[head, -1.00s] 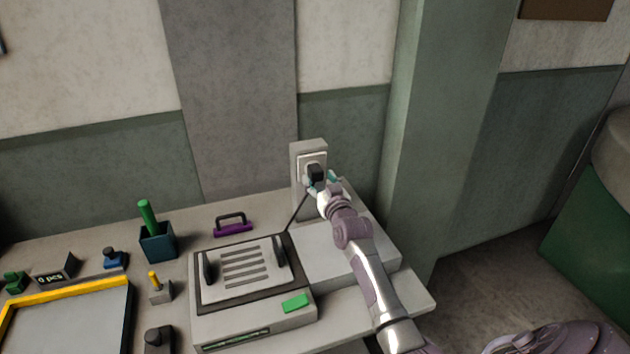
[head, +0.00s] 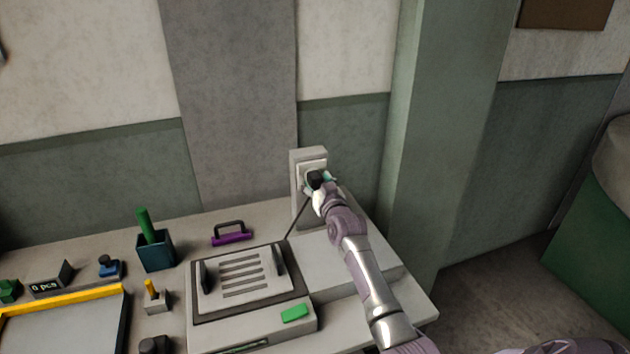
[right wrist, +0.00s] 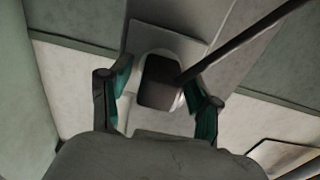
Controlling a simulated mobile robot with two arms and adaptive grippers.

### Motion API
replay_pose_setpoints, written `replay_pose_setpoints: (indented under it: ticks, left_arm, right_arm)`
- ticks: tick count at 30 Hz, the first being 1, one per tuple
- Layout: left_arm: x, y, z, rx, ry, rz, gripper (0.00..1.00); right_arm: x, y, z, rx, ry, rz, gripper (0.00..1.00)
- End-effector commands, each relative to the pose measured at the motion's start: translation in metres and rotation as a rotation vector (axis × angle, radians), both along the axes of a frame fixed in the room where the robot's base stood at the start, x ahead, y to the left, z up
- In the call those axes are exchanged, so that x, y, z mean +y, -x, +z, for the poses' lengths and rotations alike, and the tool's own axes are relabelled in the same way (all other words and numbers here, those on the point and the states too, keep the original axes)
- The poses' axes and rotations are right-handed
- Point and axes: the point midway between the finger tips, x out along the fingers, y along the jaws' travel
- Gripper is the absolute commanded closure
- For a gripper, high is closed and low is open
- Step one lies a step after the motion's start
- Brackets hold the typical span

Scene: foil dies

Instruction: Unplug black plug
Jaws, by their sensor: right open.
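The black plug (head: 317,178) sits at the white wall socket (head: 306,180) on a grey upright block at the back of the table. The plug also shows in the right wrist view (right wrist: 158,82), with its dark cord (right wrist: 235,48) leading off to the upper right. My right gripper (head: 323,181) is at the plug. In the right wrist view its teal-padded fingers (right wrist: 160,95) are open, one on each side of the plug, with gaps visible. My left gripper is not in view.
The cord runs down to a grey machine (head: 245,285) with a slotted top and green button. A purple handle (head: 231,234), a dark blue cup (head: 156,251) and a yellow-edged tray (head: 65,301) stand to the left. A green pillar (head: 440,130) rises at the right.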

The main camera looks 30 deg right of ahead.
Motion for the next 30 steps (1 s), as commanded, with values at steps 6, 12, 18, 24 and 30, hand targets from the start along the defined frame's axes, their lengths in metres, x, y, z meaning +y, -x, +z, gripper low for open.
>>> replay_pose_setpoints:
  ticks: [6,12,18,24,30]
  left_arm:
    - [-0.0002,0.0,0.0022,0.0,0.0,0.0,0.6]
    - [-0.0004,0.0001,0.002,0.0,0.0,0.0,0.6]
    - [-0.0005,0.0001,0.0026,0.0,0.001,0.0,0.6]
    - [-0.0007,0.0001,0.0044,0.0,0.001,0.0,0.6]
    - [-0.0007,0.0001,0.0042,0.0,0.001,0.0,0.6]
  right_arm:
    - [-0.0001,0.0001,-0.0002,0.0,0.0,0.0,0.38]
    - [0.0,0.0001,-0.0003,0.0,0.0,0.0,0.38]
    - [0.0,0.0001,0.0,0.001,0.0,0.0,0.38]
    - [-0.0001,0.0001,-0.0004,0.001,0.001,0.0,0.38]
    - [0.0,0.0001,-0.0004,0.001,0.001,0.0,0.49]
